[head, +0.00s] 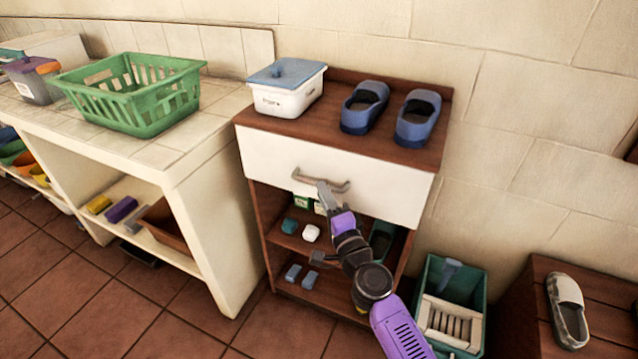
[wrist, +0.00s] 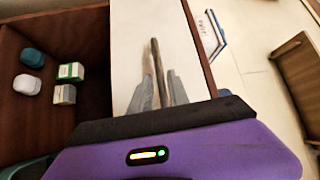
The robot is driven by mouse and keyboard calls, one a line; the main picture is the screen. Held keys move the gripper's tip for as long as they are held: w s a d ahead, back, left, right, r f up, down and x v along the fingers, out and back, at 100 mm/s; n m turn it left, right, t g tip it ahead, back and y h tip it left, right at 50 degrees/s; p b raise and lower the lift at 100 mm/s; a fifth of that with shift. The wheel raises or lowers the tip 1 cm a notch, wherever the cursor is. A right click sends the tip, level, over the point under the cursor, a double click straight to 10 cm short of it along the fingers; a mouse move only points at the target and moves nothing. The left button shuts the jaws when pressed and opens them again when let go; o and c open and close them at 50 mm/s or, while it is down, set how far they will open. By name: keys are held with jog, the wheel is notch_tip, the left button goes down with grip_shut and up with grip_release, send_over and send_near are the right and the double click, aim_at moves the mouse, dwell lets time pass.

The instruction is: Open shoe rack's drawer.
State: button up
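The shoe rack (head: 257,195) is a dark brown wooden unit with a white drawer (head: 385,190) under its top. The drawer front looks flush with the rack, with no visible gap. A grey curved handle (head: 338,187) sits on the drawer front. In the wrist view the grey fingers (wrist: 160,88) lie close together on both sides of the handle (wrist: 158,62), in front of the white drawer front (wrist: 128,45). The exact contact points are partly hidden.
Blue shoes (head: 417,118) and a lidded white box (head: 287,88) stand on the rack. Small items sit on its open shelves. A tiled counter with a green basket (head: 130,92) is at left. A green crate (head: 452,305) stands on the floor at right.

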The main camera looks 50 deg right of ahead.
jog(key=shift+x, duration=1.85)
grip_shut()
jog(key=shift+a, duration=0.1)
